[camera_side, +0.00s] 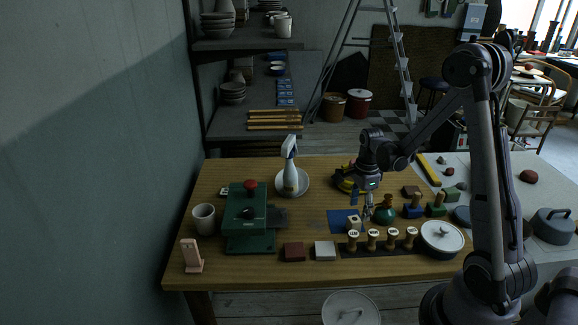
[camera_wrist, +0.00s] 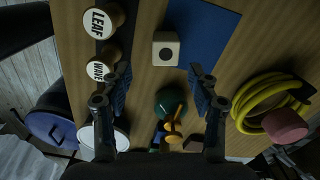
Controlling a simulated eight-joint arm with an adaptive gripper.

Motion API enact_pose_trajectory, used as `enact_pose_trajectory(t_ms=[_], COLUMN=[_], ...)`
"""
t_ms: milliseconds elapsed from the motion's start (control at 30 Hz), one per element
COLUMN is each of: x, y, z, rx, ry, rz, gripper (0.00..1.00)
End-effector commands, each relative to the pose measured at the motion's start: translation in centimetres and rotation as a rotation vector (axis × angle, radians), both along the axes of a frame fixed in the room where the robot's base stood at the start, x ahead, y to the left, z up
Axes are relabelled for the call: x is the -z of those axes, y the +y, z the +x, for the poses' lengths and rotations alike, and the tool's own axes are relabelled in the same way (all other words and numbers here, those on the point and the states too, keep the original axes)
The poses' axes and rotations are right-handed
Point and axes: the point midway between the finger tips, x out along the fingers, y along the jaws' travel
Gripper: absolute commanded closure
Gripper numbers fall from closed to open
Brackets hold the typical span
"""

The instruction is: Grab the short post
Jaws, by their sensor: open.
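In the wrist view the block (camera_wrist: 166,49) stands at the edge of the blue mat (camera_wrist: 208,35). My gripper (camera_side: 368,211) is open and empty above the table, close to the block. In the wrist view my gripper's (camera_wrist: 161,82) two fingers are spread, and the block shows just beyond the fingertips, between their lines.
A row of round-topped stamps (camera_side: 373,238) stands in front of the mat. A lidded pot (camera_side: 441,238) stands at the right, a green press (camera_side: 250,225) at the left.

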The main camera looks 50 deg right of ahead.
Motion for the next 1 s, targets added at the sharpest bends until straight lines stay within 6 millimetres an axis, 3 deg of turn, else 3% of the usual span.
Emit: enact_pose_trajectory(t_ms=[333,700,1000], x=[2.0,5.9,6.3], y=[0.1,0.1,0.2], z=[0.3,1.0,1.0], rx=[-0.002,-0.002,-0.002], ry=[0.0,-0.001,-0.001], rz=[0.0,-0.001,-0.001], gripper=[0.4,0.4,0.4])
